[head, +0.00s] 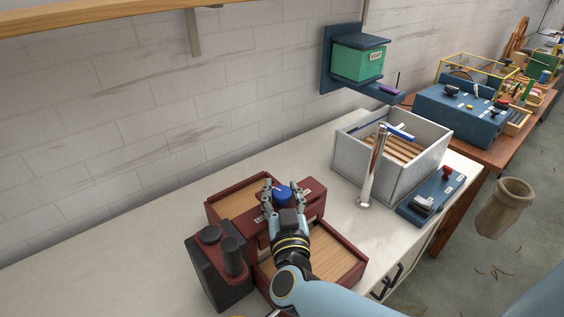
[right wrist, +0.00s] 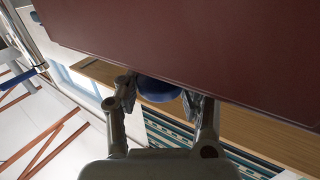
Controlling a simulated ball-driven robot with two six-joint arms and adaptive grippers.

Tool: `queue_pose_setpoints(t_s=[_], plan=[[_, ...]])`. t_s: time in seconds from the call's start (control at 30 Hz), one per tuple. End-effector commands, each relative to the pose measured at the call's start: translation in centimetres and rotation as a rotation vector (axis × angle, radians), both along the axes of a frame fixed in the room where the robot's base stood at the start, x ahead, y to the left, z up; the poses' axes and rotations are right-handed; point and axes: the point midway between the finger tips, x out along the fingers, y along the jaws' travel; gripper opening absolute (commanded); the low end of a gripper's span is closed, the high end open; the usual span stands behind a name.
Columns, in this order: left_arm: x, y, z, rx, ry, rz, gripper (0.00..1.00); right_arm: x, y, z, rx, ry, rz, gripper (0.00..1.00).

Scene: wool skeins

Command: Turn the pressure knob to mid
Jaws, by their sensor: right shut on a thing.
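The pressure knob appears to be the round blue knob (head: 283,191) on the dark red machine (head: 313,199), with small white labels whose print is too small to read. My right gripper (head: 284,194) has its fingers on either side of the knob and is shut on it. In the right wrist view, the blue knob (right wrist: 158,89) shows between the two fingertips (right wrist: 160,94), against the edge of the dark red body. The knob's pointer and setting cannot be made out. My left gripper is not in view.
Wooden-floored trays (head: 329,262) flank the machine, with a dark unit with two black cylinders (head: 217,270) at the left. A metal tap (head: 374,170) and a grey basin (head: 432,146) stand to the right. The pale counter (head: 110,261) is clear at the left.

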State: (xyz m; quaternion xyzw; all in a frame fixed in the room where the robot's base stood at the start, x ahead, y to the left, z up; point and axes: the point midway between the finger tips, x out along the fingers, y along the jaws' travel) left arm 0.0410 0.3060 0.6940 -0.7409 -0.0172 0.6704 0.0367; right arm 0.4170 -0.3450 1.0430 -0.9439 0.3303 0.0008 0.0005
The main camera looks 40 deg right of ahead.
Motion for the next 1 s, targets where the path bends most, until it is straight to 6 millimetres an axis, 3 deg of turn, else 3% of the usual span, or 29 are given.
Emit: queue_pose_setpoints(t_s=[0.73, 0.77, 0.93, 1.0], plan=[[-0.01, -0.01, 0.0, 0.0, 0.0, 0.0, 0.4, -0.13, 0.06, -0.19, 0.0, 0.005, -0.092, 0.06], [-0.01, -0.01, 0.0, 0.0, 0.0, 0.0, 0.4, -0.13, 0.06, -0.19, 0.0, 0.005, -0.092, 0.39], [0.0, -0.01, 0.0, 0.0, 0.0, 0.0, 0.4, -0.08, 0.04, -0.11, 0.0, 0.003, -0.092, 0.61], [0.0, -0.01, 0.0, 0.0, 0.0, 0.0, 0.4, -0.06, 0.02, -0.08, 0.0, 0.002, -0.092, 0.63]])
